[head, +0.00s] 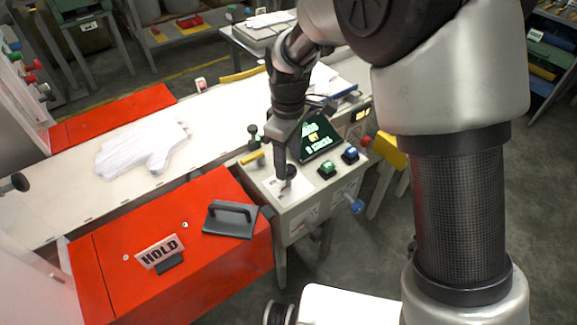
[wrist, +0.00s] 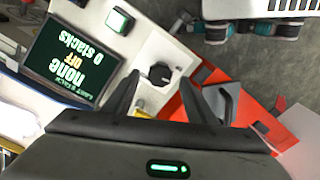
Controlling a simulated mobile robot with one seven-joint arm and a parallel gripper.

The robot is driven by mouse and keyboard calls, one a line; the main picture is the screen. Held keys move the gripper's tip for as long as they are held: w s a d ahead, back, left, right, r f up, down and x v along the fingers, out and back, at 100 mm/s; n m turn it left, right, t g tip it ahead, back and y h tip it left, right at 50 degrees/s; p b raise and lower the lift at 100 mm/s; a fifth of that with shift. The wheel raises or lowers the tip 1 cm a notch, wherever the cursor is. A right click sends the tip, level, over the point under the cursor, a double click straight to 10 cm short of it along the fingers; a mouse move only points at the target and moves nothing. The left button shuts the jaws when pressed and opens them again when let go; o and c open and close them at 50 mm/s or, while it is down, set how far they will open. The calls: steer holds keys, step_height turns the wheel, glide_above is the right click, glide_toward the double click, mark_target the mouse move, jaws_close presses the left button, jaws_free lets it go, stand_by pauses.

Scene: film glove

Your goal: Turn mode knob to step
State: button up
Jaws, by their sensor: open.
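The mode knob (wrist: 159,73) is a small black knob on a pale plate in the wrist view. My gripper (wrist: 161,80) is open, with one dark finger on each side of the knob; whether they touch it I cannot tell. In the head view my gripper (head: 285,182) points down at the white plate on the grey control box (head: 300,215), and its fingers mostly hide the knob.
A green button (head: 327,168) and a blue button (head: 350,155) sit right of the knob. A red cover (head: 200,255) with a black handle (head: 230,218) and a HOLD sign (head: 160,252) stands left. A white glove (head: 140,148) lies on the belt.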

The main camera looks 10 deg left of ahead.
steer(key=shift+f, duration=1.1)
steer(key=c, duration=1)
steer(key=shift+c, duration=0.2)
steer(key=shift+m, duration=0.3)
steer(key=m+p, duration=0.2)
steer(key=m, duration=0.3)
steer(key=shift+r, duration=0.15)
steer(key=m+p, duration=0.1)
steer(key=m, duration=0.5)
steer(key=shift+p, duration=0.3)
steer(key=shift+m, duration=0.3)
